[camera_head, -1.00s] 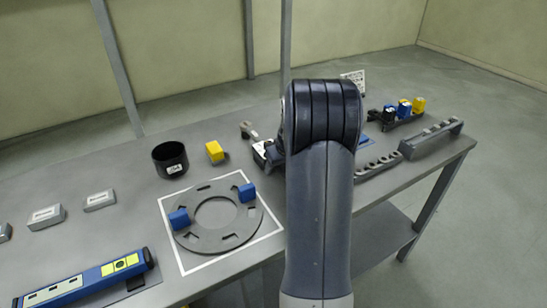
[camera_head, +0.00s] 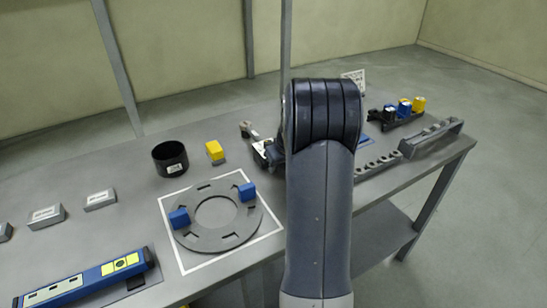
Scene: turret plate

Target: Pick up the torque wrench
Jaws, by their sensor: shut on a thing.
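My dark arm stands in the middle of the view and hides much of what lies behind it. My gripper (camera_head: 266,152) shows only in part, at the left edge of the arm's upper joint. It is shut on the torque wrench (camera_head: 246,130), whose grey end sticks out to the upper left of the gripper. The rest of the wrench is hidden behind the gripper and arm. I cannot tell whether the wrench touches the table.
A turret plate (camera_head: 184,238) with two blue blocks lies inside a white square. Left of the gripper are a yellow block (camera_head: 214,150) and a black cup (camera_head: 168,160). A blue level-like bar (camera_head: 88,281) lies front left. Grey racks (camera_head: 432,138) and coloured pieces (camera_head: 403,107) stand right.

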